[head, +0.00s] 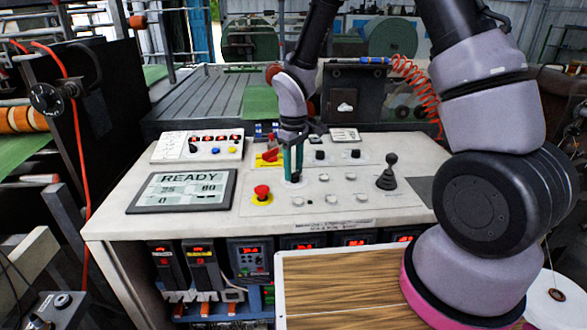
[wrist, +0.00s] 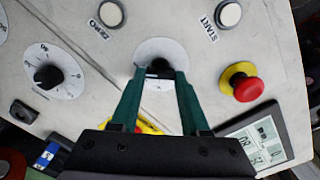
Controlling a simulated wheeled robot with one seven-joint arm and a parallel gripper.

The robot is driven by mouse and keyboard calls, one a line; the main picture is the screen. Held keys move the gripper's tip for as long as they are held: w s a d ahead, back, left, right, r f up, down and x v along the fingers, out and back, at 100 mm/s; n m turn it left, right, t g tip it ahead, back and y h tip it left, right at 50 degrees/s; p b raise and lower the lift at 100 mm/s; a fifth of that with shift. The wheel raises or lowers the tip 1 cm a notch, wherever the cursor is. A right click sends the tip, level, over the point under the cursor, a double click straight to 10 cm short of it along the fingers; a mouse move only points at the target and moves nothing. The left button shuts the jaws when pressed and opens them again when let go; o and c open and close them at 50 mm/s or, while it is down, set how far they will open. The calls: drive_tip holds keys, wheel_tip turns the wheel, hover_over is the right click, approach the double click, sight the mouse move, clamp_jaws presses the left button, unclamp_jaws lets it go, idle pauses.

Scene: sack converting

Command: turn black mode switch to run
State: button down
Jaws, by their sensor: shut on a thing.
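The black mode switch (wrist: 160,66) sits on a round pale dial plate (wrist: 178,50) on the sloped white console. In the wrist view my gripper (wrist: 160,70) reaches it with two green fingers, shut on the switch's knob. The fingers hide most of the knob and part of the dial's marks, so I cannot read its position. In the head view my gripper (head: 293,178) points down onto the console, right of the red emergency button (head: 262,192), and covers the switch.
A lit READY display (head: 181,190) is at the console's left. A black joystick (head: 388,172) stands at the right. White START (wrist: 229,14) and ZERO (wrist: 111,13) buttons and another dial (wrist: 52,76) are near the switch. A wood-topped surface (head: 340,285) is in front.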

idle(0.4)
drive_tip(key=shift+c, duration=1.9)
unclamp_jaws()
wheel_tip(320, 180, up, 11)
drive_tip(key=s+d+r+m+t+y, duration=0.1)
drive_tip(key=s+d+r+m+t, duration=0.2)
drive_tip(key=s+d+r+m, duration=0.3)
drive_tip(key=s+d+r+m+t+y, duration=0.1)
drive_tip(key=s+d+r+m+t, duration=0.3)
drive_tip(key=r, duration=1.2)
drive_tip(key=s+d+m, duration=0.3)
drive_tip(key=s+d, duration=0.3)
drive_tip(key=d, duration=0.2)
drive_tip(key=shift+d, duration=0.4)
